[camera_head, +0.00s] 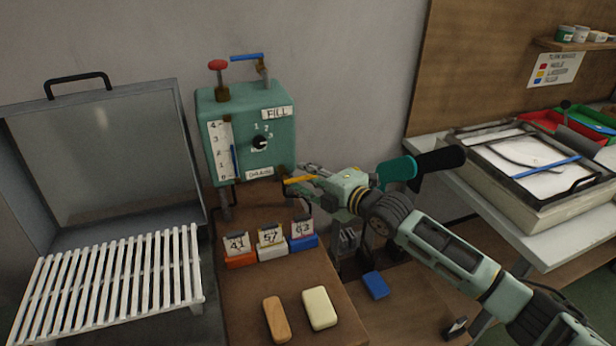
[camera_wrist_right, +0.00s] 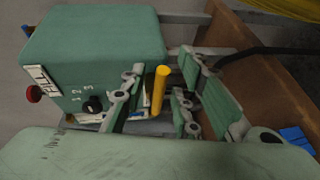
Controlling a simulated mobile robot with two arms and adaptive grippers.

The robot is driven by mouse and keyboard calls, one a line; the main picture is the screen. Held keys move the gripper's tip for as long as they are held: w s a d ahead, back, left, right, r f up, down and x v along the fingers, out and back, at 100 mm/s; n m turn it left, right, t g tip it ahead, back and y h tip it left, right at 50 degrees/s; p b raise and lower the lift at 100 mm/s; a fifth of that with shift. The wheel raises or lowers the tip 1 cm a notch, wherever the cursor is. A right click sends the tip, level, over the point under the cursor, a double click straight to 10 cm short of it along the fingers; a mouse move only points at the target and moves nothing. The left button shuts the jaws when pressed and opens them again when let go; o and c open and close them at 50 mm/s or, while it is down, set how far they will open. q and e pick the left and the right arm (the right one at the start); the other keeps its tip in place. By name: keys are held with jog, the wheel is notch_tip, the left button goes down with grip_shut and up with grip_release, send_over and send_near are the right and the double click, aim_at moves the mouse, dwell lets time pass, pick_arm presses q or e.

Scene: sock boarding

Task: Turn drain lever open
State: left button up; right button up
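The drain lever is a short yellow bar (camera_head: 298,180) at the lower right of the green control box (camera_head: 281,108), beside its DRAIN label (camera_head: 260,173). My right gripper (camera_head: 306,182) reaches it from the right. In the right wrist view the yellow lever (camera_wrist_right: 160,90) stands between the two fingers of my right gripper (camera_wrist_right: 160,100). The fingers are apart, with visible gaps beside the lever, so the gripper looks open around it. The lever's base is partly hidden by the fingers. My left gripper is not in view.
Numbered cards in coloured holders (camera_head: 271,252), an orange bar (camera_head: 276,319) and a cream bar (camera_head: 319,308) rest on the brown table (camera_head: 235,312) below. A lidded box with a white slatted rack (camera_head: 112,285) stands left. A side table (camera_head: 445,176) holds trays at right.

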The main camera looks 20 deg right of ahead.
grip_shut()
dwell(0.6)
